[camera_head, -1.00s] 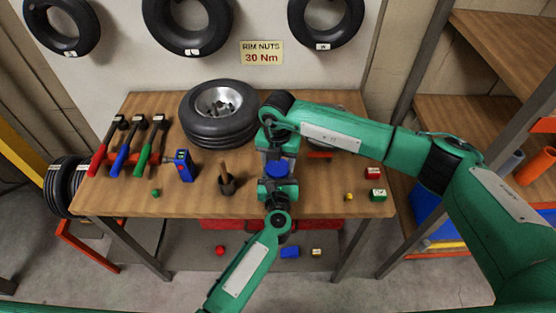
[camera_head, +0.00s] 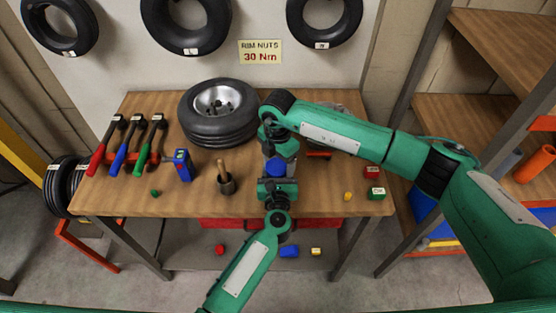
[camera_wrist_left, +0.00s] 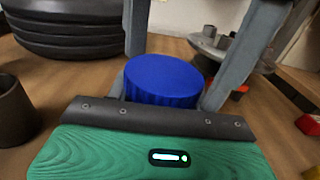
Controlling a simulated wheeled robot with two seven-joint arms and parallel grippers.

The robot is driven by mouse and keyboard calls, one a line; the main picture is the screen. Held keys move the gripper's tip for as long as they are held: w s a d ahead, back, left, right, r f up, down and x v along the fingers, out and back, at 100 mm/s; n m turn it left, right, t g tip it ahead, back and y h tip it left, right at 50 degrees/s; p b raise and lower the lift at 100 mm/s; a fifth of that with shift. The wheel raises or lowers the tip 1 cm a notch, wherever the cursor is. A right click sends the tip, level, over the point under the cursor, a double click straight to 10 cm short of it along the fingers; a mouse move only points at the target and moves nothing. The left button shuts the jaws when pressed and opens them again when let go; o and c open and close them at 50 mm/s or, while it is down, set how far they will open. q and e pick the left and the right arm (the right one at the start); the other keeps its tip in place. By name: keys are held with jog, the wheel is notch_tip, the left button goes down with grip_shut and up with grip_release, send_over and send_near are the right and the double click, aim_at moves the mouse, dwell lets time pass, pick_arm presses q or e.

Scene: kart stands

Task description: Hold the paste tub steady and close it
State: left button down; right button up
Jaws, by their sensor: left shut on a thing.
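The paste tub shows as a round blue ridged cap (camera_wrist_left: 163,80) between the two grey fingers in the left wrist view; its body below is mostly hidden. In the head view the blue top (camera_head: 275,167) is near the table's front middle. My left gripper (camera_head: 276,181) reaches it from the front and is shut on the tub, which is upright. My right gripper (camera_head: 281,149) is just behind and above the tub in the head view. Its fingers are largely hidden by its own wrist, so its opening cannot be told. I cannot tell whether the cap is fully seated.
A tyre on a rim (camera_head: 218,112) lies behind left. Small red and green boxes (camera_head: 376,193) are at the right edge.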

pick_arm(q)
jog(key=shift+a, duration=0.15)
pick_arm(e)
jog(key=shift+s, duration=0.1)
jog(key=shift+r, duration=2.2)
jog(key=o, duration=0.4)
jog(key=shift+r, duration=0.1)
notch_tip(320, 180, up, 12)
jog(key=shift+f, duration=0.1)
pick_arm(q)
jog(key=c, duration=0.5)
grip_release()
